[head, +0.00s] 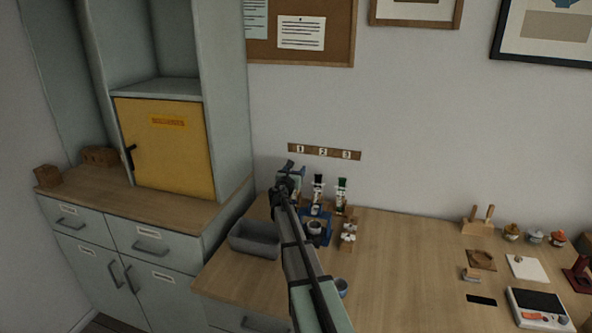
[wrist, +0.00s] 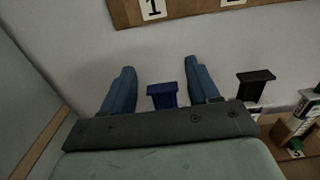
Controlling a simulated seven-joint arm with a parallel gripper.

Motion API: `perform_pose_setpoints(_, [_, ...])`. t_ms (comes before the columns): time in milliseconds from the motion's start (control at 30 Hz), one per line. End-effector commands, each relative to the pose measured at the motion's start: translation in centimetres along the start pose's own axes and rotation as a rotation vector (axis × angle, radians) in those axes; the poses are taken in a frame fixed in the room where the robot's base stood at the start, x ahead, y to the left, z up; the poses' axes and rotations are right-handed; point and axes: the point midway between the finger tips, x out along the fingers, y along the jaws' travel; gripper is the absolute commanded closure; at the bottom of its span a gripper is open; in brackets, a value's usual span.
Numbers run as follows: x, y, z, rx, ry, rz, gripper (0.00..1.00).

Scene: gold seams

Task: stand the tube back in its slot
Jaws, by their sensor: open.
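My gripper (head: 291,170) is open at the back of the counter, below the number 1 on the wall strip. In the wrist view my gripper (wrist: 159,68) has its two blue fingers spread, with a dark blue cap (wrist: 163,96) between them and a visible gap on each side. What is under this cap is hidden by my gripper. A black-capped tube (head: 319,184) and a green-capped tube (head: 341,186) stand upright to the right, roughly under numbers 2 and 3. The black cap (wrist: 256,84) also shows in the wrist view. The slots cannot be made out clearly.
A numbered wooden strip (head: 324,152) is on the wall behind. A grey bin (head: 255,239) stands left of my arm. A small wooden rack (head: 348,236) with white items stands to the right. The counter's middle (head: 400,270) is mostly clear; a scale (head: 539,309) sits far right.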

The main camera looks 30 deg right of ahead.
Motion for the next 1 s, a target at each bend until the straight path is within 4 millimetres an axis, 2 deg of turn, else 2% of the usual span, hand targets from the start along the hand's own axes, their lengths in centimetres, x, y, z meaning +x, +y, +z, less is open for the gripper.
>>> perform_pose_setpoints(33, [-1.2, -0.1, 0.0, 0.0, 0.0, 0.001, 0.4])
perform_pose_setpoints(300, [-6.2, -0.1, 0.0, 0.0, 0.0, 0.001, 0.4])
perform_pose_setpoints(500, [-9.1, -0.1, 0.0, 0.0, 0.0, 0.0, 0.4])
perform_pose_setpoints(667, [-9.9, 0.0, 0.0, 0.0, 0.0, 0.0, 0.4])
perform_pose_setpoints(1000, [-9.8, 0.0, 0.0, 0.0, 0.0, -0.001, 0.4])
